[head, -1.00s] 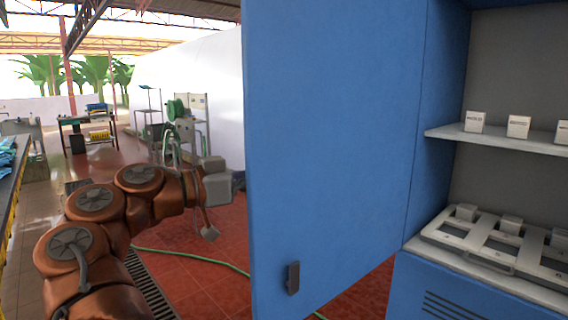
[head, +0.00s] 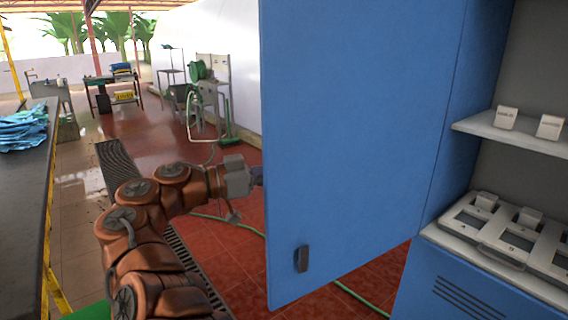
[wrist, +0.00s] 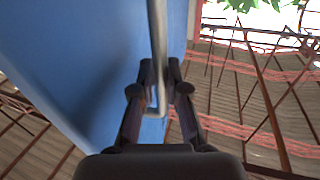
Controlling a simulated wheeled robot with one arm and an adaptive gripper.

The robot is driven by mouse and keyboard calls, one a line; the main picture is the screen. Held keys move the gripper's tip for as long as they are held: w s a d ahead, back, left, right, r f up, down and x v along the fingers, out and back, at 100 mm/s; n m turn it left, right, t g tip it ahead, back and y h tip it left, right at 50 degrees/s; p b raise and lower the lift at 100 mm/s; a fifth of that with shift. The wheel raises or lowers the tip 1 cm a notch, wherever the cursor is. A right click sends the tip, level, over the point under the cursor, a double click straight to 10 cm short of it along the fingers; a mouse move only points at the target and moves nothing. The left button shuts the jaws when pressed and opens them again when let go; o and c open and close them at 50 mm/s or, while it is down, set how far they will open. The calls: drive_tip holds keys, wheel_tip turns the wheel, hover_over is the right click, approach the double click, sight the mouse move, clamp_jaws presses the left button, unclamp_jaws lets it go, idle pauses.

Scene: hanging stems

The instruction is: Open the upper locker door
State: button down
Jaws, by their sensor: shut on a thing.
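The blue upper locker door (head: 350,150) stands wide open in the head view, its inner face towards me and a small dark latch (head: 301,259) low on it. My gripper (wrist: 160,78) is shut on the door's grey bar handle (wrist: 157,28) in the wrist view, with one dark finger on each side of the bar. The door's blue outer face (wrist: 85,60) fills the left of that view. In the head view my arm reaches to the door's left edge. The fingertips and the handle are hidden behind the door there.
The open locker shows a shelf (head: 480,124) with small white boxes and a pale tray (head: 470,228) below. A vented blue panel (head: 450,295) is beneath. A long table (head: 35,165) stands at the left. A green hose (head: 360,299) lies on the red floor.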

drive_tip(key=shift+w+d+f, duration=0.15)
drive_tip(key=shift+d+f, duration=0.2)
drive_tip(key=shift+f, duration=0.2)
drive_tip(key=c, duration=1.6)
unclamp_jaws()
drive_tip(key=shift+o, duration=1)
drive_tip(key=shift+w+d, duration=0.2)
drive_tip(key=shift+d, duration=0.1)
drive_tip(key=shift+o, duration=1.1)
drive_tip(key=shift+s+a+r, duration=0.1)
drive_tip(key=shift+a+r, duration=0.05)
drive_tip(key=shift+a, duration=0.1)
drive_tip(key=shift+a, duration=0.2)
drive_tip(key=v, duration=0.7)
drive_tip(key=shift+a, duration=0.15)
drive_tip(key=shift+r, duration=0.2)
